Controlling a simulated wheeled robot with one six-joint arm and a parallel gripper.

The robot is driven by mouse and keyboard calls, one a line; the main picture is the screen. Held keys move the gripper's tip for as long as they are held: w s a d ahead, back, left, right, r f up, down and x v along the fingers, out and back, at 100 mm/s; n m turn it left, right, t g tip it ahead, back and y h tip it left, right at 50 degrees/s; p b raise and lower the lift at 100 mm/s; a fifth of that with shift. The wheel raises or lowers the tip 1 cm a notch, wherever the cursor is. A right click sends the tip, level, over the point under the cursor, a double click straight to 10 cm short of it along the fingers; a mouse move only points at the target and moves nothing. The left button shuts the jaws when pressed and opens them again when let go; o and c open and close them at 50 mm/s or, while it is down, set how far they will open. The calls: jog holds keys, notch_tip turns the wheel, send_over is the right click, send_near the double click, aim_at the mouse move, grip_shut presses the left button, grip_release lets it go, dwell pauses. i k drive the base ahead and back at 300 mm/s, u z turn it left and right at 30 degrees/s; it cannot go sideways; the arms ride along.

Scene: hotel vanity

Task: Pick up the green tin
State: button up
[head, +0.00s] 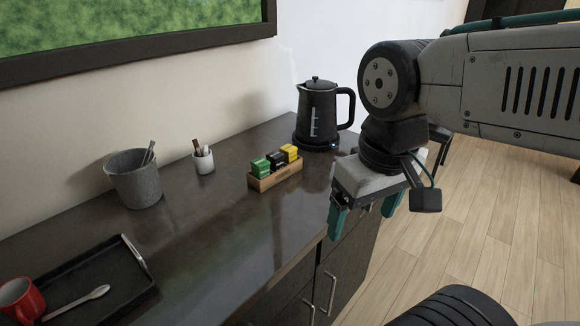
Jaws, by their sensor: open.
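The green tin (260,167) is a small green and dark block at the left end of a wooden box (262,184) on the dark counter. A dark tin (277,160) and a yellow tin (290,152) stand beside it in the same box. Only the upper parts of the tins show above the box's wall. My gripper (362,222) hangs with its teal fingers apart and pointing down, to the right of the box near the counter's front edge. It is open and empty.
A black kettle (318,112) stands behind and right of the box. A white cup with sticks (204,163) and a grey bucket (134,181) are to the left. A black tray (75,292) with a spoon (78,302) and a red mug (20,298) is at lower left. The counter before the box is clear.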

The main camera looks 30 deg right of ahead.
aim_at(260, 167)
jog(key=z, duration=1.4)
jog(key=k, duration=1.05)
jog(key=u, duration=1.5)
jog(key=i, duration=0.5)
